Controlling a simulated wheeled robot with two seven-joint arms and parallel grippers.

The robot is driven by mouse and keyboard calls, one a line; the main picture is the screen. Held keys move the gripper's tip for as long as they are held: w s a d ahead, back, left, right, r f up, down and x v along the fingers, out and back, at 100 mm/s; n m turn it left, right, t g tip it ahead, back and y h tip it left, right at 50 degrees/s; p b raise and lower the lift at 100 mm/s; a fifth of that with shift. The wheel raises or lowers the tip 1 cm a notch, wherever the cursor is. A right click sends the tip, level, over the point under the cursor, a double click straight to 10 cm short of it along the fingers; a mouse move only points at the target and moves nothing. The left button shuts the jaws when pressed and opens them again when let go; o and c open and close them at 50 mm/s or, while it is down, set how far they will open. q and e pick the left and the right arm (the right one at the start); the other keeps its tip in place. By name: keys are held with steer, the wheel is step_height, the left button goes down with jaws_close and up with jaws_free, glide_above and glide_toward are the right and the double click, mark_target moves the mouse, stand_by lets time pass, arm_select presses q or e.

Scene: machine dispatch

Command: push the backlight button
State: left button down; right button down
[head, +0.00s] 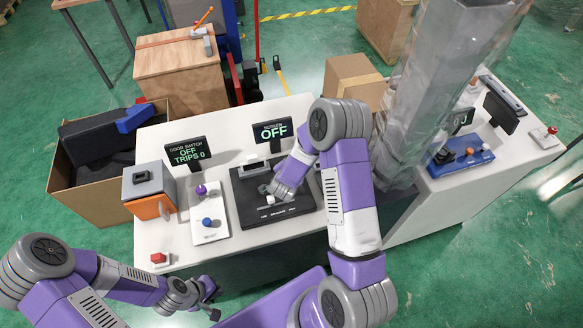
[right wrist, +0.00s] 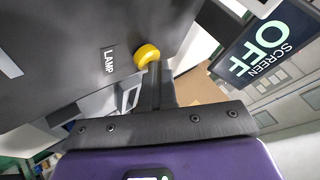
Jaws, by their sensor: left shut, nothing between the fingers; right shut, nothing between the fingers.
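A black control panel (head: 248,213) lies on the white table, with small white lettering along its front edge that is too small to read. A display above it (head: 272,132) reads OFF; in the right wrist view it (right wrist: 265,50) reads SCREEN OFF. My right gripper (head: 268,190) is shut and empty, low over the panel. In the right wrist view its fingertips (right wrist: 155,68) are close to a yellow button (right wrist: 147,54) beside a LAMP label; contact cannot be told. No backlight label is readable. My left gripper (head: 214,301) is shut and empty, in front of the table.
A red button (head: 158,258) is at the front left corner. A clear column (head: 440,75) stands to the right.

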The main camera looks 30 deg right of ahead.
steer(key=shift+s+a+f+g, duration=0.1)
steer(key=shift+s+f+g, duration=0.2)
steer(key=shift+s+f, duration=0.3)
steer(key=shift+w+r+p, duration=0.3)
steer(key=shift+r+p, duration=0.6)
steer(key=shift+w+r+p, duration=0.2)
steer(key=shift+r+p, duration=1.15)
steer(key=shift+r, duration=0.75)
steer(key=shift+w, duration=0.1)
